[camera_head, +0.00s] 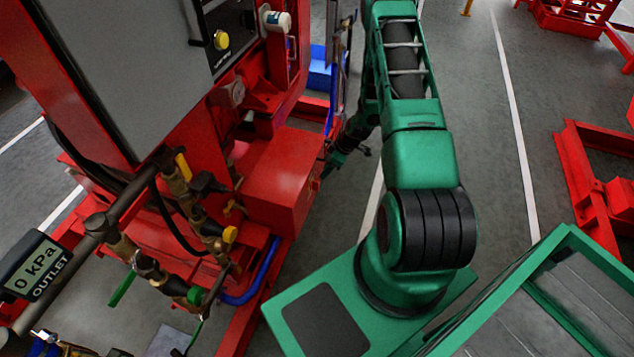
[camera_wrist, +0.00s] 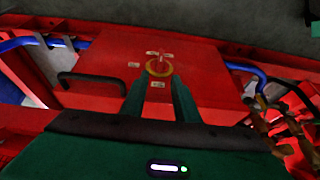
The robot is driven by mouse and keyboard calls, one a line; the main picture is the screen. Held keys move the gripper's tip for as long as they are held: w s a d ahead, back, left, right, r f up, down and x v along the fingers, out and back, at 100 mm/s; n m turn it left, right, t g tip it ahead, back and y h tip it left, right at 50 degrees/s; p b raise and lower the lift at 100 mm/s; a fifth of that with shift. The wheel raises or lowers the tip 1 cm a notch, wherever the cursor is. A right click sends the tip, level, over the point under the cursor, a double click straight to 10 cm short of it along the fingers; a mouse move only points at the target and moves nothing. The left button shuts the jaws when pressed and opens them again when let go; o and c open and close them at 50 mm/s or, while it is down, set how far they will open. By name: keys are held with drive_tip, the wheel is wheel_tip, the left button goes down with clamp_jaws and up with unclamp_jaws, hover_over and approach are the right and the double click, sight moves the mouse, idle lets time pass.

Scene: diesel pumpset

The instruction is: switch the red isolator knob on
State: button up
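The red isolator knob (camera_wrist: 159,67) shows in the wrist view, on a yellow round plate on the face of a red box (camera_wrist: 100,60). Nothing is between the fingers. In the head view my gripper (camera_head: 330,165) is partly hidden beside the right side of the red box (camera_head: 285,180), and the knob is hidden.
A blue hose (camera_wrist: 245,70) and brass pipework (camera_wrist: 275,120) lie to the right. In the head view, valves and pipes (camera_head: 185,200) stand left of the box. Open floor (camera_head: 480,120) lies right of my arm.

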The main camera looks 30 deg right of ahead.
sight(317, 182)
drive_tip(key=x, duration=0.8)
drive_tip(key=shift+w+a+f, duration=0.1)
drive_tip(key=shift+f, duration=0.25)
clamp_jaws()
